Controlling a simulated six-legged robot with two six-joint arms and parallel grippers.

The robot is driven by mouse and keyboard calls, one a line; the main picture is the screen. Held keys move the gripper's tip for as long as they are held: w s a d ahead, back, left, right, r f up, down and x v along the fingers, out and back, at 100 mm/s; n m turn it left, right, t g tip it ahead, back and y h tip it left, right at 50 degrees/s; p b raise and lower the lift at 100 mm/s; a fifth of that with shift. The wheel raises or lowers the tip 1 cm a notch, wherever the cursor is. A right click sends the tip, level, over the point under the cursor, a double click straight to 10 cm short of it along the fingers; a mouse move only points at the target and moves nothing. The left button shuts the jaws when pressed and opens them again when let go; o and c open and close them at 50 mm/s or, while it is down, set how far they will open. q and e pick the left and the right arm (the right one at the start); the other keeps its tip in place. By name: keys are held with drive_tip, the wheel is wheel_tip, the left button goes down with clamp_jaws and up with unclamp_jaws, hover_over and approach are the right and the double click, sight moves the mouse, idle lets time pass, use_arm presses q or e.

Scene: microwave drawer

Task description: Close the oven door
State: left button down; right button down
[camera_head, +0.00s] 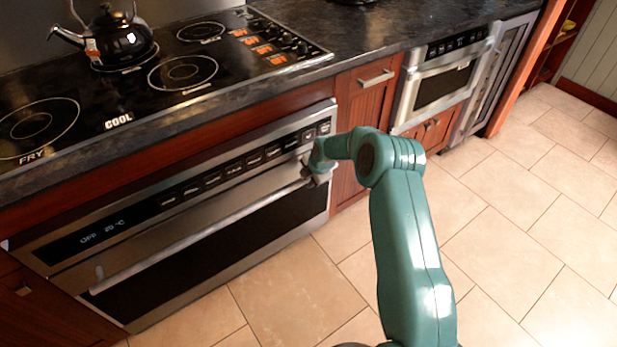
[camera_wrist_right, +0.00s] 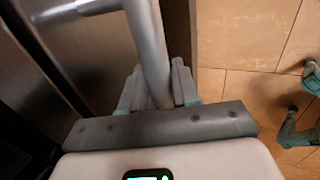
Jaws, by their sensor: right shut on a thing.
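The oven (camera_head: 190,215) is built in below the cooktop, with a dark glass door and a long metal handle (camera_head: 200,240). Its door looks upright and flush or nearly flush with the front; I cannot tell whether a small gap is left. My right gripper (camera_head: 318,174) is at the right end of the handle. In the right wrist view the handle bar (camera_wrist_right: 147,45) runs between the two fingers of my right gripper (camera_wrist_right: 158,88), which are shut on it. The steel oven front fills the left of that view. My left gripper is not in view.
A black cooktop (camera_head: 185,72) with a black kettle (camera_head: 118,38) is above the oven. A red wooden cabinet (camera_head: 362,92) and a microwave drawer (camera_head: 440,82) are to the right. The tiled floor (camera_head: 520,215) in front is clear.

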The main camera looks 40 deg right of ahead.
drive_tip(key=shift+w+a+r, duration=0.15)
drive_tip(key=shift+w+r, duration=0.25)
drive_tip(key=shift+w, duration=0.1)
drive_tip(key=c, duration=1.1)
unclamp_jaws()
drive_tip(key=shift+o, duration=0.6)
drive_tip(key=shift+f, duration=0.1)
drive_tip(key=shift+s+f, duration=0.15)
drive_tip(key=shift+s, duration=0.05)
drive_tip(key=p+v, duration=0.1)
drive_tip(key=v, duration=1.5)
